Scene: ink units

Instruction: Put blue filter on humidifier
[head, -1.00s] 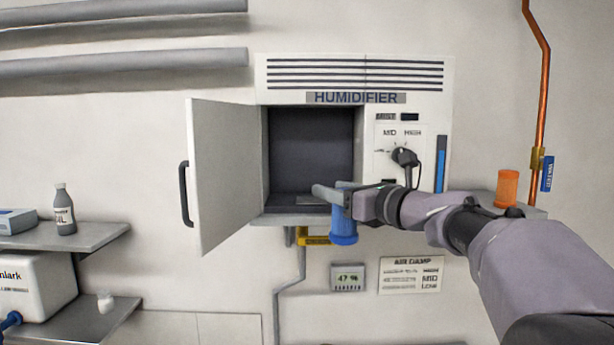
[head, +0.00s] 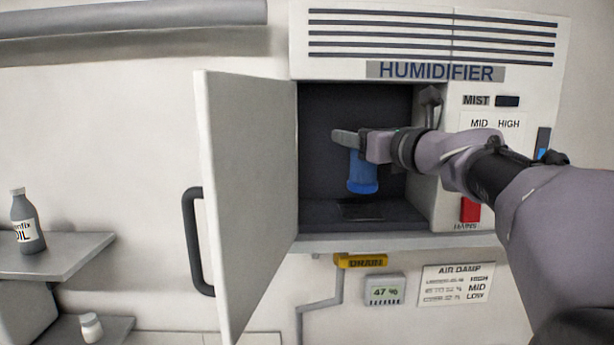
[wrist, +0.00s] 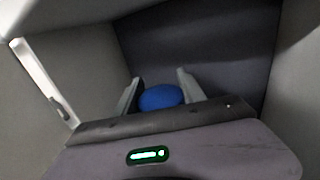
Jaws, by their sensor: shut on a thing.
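The humidifier (head: 430,32) is a white wall unit with its door (head: 245,200) swung open to the left. Its dark compartment (head: 325,115) is open to view. My gripper (head: 350,145) is inside the compartment opening, shut on the blue filter (head: 363,172). The filter hangs upright, and its lower end is above a dark patch (head: 362,211) on the compartment floor. In the wrist view the blue filter (wrist: 160,97) shows as a rounded blue top between my two fingers (wrist: 158,92). My gripper hides part of its upper end.
The open door and its dark handle (head: 196,240) stand left of my arm. The compartment's right wall is close to my wrist. A yellow drain tag (head: 360,261) and a humidity display (head: 384,290) are below. Shelves with a bottle (head: 27,222) are at far left.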

